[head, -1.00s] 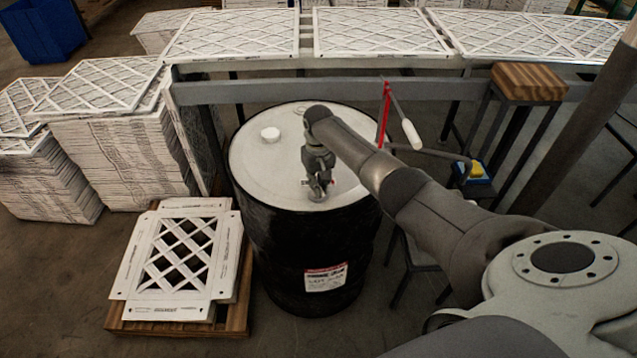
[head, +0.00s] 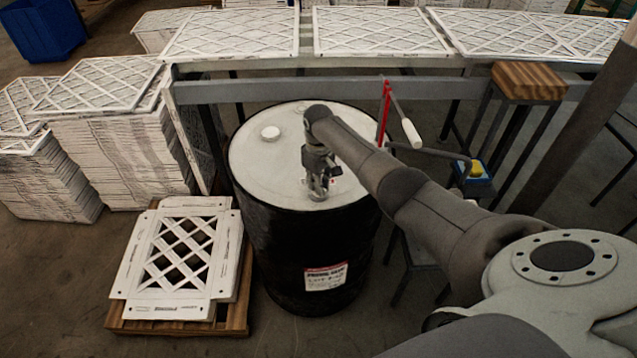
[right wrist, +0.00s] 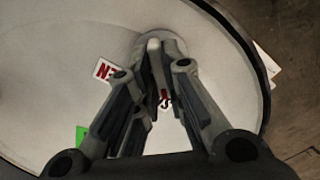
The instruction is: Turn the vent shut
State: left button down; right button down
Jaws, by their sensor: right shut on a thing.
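The black drum (head: 290,255) with a pale lid (head: 262,165) stands in the middle of the head view. My right gripper (head: 318,193) points down at the near right part of the lid. In the right wrist view my right gripper (right wrist: 160,55) is shut on the vent, a small light-grey part (right wrist: 153,44) between its fingertips. The fingers hide most of the vent, so its exact angle cannot be told. A red-and-white label (right wrist: 104,70) lies left of the fingers, with a green label (right wrist: 80,134) nearer. My left gripper is out of view.
A white cap (head: 270,133) sits on the lid's far left. A red upright with a white-handled lever (head: 411,134) stands behind the drum. Filter frames (head: 182,252) lie on a pallet at left. A rack (head: 235,93) runs behind.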

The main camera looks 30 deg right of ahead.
jog(key=shift+w+r, duration=0.1)
jog(key=c, duration=1.5)
grip_release()
notch_tip(320, 180, up, 12)
jog(key=shift+f, duration=0.1)
